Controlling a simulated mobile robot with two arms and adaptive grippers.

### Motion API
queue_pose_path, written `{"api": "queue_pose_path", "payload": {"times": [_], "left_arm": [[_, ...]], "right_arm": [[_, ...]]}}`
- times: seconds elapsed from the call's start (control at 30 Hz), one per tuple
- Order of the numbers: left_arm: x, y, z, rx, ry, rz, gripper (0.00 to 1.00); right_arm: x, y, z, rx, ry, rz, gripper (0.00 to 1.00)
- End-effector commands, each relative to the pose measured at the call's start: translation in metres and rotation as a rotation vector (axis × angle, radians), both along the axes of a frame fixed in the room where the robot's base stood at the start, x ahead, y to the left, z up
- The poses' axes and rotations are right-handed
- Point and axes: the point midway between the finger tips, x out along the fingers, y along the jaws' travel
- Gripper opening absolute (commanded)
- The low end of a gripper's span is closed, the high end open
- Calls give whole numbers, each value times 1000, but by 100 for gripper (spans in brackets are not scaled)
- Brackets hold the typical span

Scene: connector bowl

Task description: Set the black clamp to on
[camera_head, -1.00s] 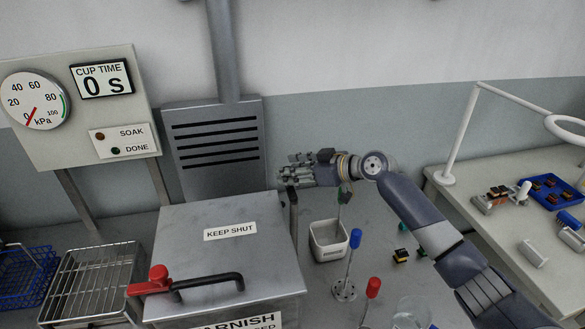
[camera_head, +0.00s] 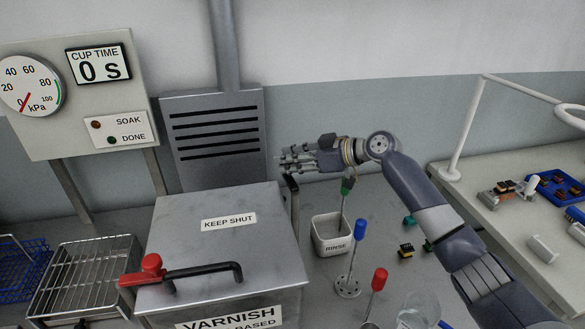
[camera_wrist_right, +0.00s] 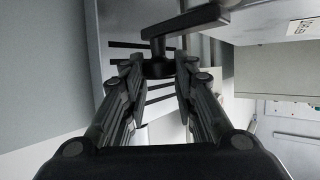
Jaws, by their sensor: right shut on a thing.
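The black clamp (camera_head: 292,184) is a dark lever at the back right corner of the grey lidded varnish box (camera_head: 222,230). My right gripper (camera_head: 286,162) is at its upper end. In the right wrist view the clamp's black arm and round end (camera_wrist_right: 158,67) sit between the two fingers of the right gripper (camera_wrist_right: 157,80), which is shut on it. The clamp's lower part is partly hidden behind the box edge in the head view. My left gripper is not in view.
A red-ended black bar (camera_head: 185,272) lies across the lid's front. A white rinse cup (camera_head: 331,236) and stands with blue (camera_head: 360,229) and red (camera_head: 379,278) tops are right of the box. A wire rack (camera_head: 85,275) is on the left. A panel (camera_head: 75,95) reads 0 s.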

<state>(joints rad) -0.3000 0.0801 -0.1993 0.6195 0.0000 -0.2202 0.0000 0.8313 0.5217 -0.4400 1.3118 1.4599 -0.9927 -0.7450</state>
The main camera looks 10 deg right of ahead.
Motion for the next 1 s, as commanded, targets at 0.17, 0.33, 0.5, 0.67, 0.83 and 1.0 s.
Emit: {"api": "queue_pose_path", "payload": {"times": [0.17,0.33,0.5,0.67,0.83,1.0], "left_arm": [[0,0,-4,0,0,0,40],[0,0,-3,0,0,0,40],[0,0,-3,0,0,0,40],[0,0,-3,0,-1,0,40],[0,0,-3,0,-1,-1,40],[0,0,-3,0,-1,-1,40]], "right_arm": [[0,1,1,1,-2,12,0],[0,1,1,1,-2,11,0],[0,1,1,1,-2,11,47],[0,1,1,1,-2,11,47],[-1,-1,1,0,-1,11,47],[-12,-16,9,0,-3,9,47]]}}
